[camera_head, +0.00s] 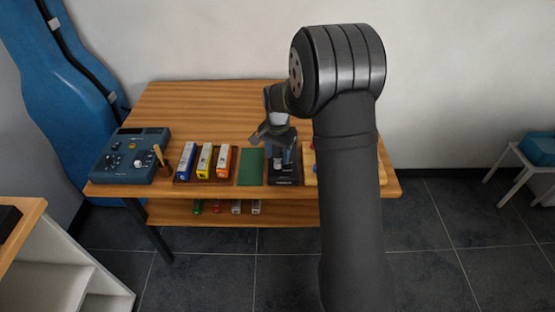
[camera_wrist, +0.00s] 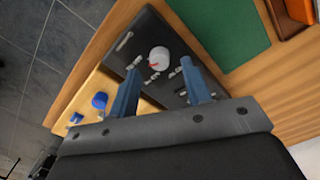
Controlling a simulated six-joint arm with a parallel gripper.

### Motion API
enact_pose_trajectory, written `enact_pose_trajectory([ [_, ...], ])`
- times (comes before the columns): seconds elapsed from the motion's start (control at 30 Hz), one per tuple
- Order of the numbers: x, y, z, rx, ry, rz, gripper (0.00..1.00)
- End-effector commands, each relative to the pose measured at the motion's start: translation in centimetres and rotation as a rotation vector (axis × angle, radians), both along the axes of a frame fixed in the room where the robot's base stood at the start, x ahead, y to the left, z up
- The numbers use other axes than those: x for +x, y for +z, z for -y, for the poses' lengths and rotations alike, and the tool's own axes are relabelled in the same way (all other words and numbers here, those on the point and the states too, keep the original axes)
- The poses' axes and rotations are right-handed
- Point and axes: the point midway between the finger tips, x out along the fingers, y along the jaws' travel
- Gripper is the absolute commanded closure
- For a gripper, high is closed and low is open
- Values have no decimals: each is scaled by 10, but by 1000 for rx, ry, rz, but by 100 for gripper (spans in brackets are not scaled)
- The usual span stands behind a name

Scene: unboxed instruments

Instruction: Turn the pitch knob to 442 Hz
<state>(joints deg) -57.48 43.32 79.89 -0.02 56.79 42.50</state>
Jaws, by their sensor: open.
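A black device (camera_head: 285,181) lies near the front of the wooden table. In the wrist view, the black device (camera_wrist: 187,47) carries a round white knob (camera_wrist: 159,58) with a red pointer mark. Small pale label plates surround the knob; their text is too small to read, so I cannot tell the setting. My gripper (camera_head: 281,158) is above this device, pointing down. In the wrist view, my gripper (camera_wrist: 160,67) has its two blue fingers apart, on either side of the knob in the picture. Contact with the knob is not visible.
A green mat (camera_head: 251,166) and blue, yellow and orange boxes (camera_head: 204,161) lie left of the device. A blue-grey console (camera_head: 130,155) with knobs is at the table's left. A light wooden board (camera_wrist: 85,84) with blue parts adjoins the device. The table's back is clear.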

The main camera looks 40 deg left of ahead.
Motion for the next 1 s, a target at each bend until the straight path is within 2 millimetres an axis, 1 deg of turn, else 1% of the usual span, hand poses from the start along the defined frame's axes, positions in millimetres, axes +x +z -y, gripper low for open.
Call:
enact_pose_trajectory([
  [0.03,0,-9,1,-3,0,-2,55],
  [0.2,0,-24,0,-1,0,-1,55],
  [0.3,0,-27,0,0,0,0,55],
  [0.53,0,-28,0,0,0,0,55],
  [0.57,0,-27,0,0,0,0,57],
  [0.7,0,-27,0,0,0,0,85],
  [0.77,0,-27,0,0,0,0,97],
  [0.8,0,-27,0,0,0,0,100],
  [1.0,0,-27,0,0,11,0,100],
])
